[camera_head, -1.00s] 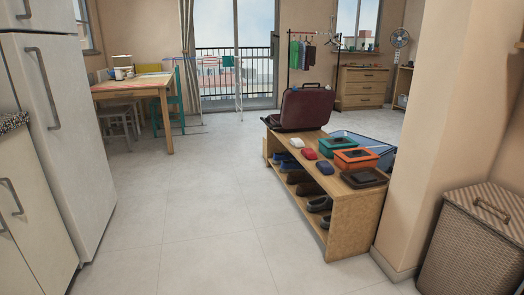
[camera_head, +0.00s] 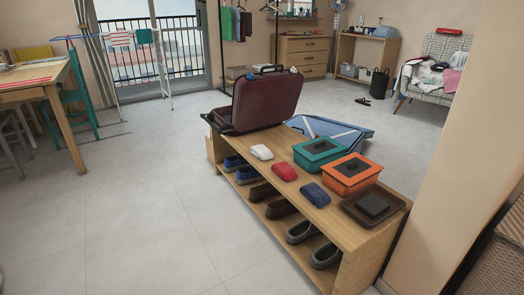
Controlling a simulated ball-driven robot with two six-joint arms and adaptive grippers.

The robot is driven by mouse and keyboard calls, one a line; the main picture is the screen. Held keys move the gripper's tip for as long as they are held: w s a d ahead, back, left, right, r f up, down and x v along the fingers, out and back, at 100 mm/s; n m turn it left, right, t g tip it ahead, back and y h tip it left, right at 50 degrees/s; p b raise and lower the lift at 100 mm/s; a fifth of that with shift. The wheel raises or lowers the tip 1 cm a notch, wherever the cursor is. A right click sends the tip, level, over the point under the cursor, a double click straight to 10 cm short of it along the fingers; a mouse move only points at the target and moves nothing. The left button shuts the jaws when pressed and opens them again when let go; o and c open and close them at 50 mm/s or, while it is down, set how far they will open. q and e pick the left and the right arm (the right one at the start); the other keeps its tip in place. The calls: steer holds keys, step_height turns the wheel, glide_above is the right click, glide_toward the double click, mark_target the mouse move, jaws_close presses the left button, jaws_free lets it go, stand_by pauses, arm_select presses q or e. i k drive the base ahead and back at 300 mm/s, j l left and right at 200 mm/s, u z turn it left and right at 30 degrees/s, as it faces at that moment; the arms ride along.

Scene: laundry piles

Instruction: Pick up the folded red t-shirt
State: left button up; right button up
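A small red bundle (camera_head: 285,171), which looks like a folded red t-shirt, lies on top of the wooden shoe bench (camera_head: 345,228). It sits between a white bundle (camera_head: 261,152) and a dark blue bundle (camera_head: 315,194), apart from both. Another flat red item (camera_head: 449,32) lies on top of the backrest of the armchair (camera_head: 441,50) at the far right; I cannot tell what it is. Neither of my grippers is in view.
A teal box (camera_head: 318,152), an orange box (camera_head: 350,174) and a brown tray (camera_head: 356,212) share the bench with a maroon suitcase (camera_head: 268,99). Shoes fill its shelves. A pillar (camera_head: 455,140) stands at right. Floor (camera_head: 150,220) left of the bench is clear.

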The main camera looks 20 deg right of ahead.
mark_target(283, 169)
steer(key=i+j+z, duration=0.1)
steer(key=i+z, duration=0.2)
steer(key=i, duration=0.25)
steer(key=i+j+z, duration=0.3)
steer(key=i, duration=0.2)
steer(key=i+j+z, duration=0.35)
steer(key=i, duration=0.15)
steer(key=i+l, duration=0.05)
steer(key=l, duration=0.05)
